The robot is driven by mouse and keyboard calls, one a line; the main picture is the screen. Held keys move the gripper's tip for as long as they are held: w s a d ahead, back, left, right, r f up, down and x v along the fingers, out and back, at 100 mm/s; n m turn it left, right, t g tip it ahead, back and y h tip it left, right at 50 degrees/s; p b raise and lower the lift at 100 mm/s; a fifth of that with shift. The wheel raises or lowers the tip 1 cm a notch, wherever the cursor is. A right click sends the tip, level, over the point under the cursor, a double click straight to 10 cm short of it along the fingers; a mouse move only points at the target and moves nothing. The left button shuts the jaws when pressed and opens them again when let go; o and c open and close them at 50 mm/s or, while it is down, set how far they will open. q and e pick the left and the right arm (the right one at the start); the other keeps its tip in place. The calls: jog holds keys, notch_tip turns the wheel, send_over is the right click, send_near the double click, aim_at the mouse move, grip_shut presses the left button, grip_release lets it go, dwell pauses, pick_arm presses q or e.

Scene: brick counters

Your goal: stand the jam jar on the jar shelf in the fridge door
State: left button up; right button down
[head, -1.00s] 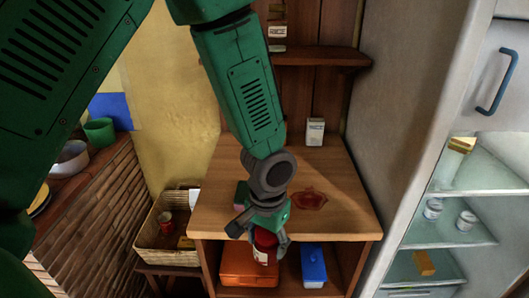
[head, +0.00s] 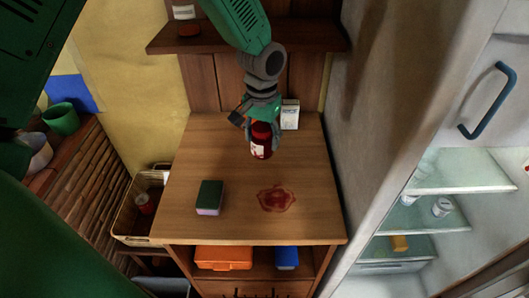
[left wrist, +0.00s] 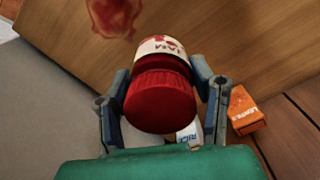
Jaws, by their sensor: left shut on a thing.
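The jam jar (head: 261,139), dark red with a pale label, is in my left gripper (head: 262,126) above the back part of the wooden counter. In the left wrist view the jar (left wrist: 160,100) shows its red lid and a label reading JAM, with a gripper finger on each side. My left gripper (left wrist: 163,105) is shut on it. The fridge (head: 440,175) is at the right, with glass shelves in view. I cannot make out the door's jar shelf. My right gripper is not in view.
On the counter (head: 240,229) are a green-topped sponge (head: 209,197), a red stain (head: 276,198) and a white carton (head: 290,114) close behind the jar. A wall shelf (head: 215,42) is above. A wicker basket (head: 130,222) stands at left. The counter's right side is clear.

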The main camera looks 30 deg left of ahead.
pick_arm(q)
jog(key=f, duration=0.8)
jog(key=shift+s+a+f+p, duration=0.25)
jog(key=shift+a+p, duration=0.05)
jog(key=shift+p, duration=0.05)
jog(key=shift+d+f, duration=0.2)
jog(key=shift+f, duration=0.15)
jog(key=shift+a+f, duration=0.1)
jog(key=o, duration=1.5)
jog(key=shift+a, duration=0.15)
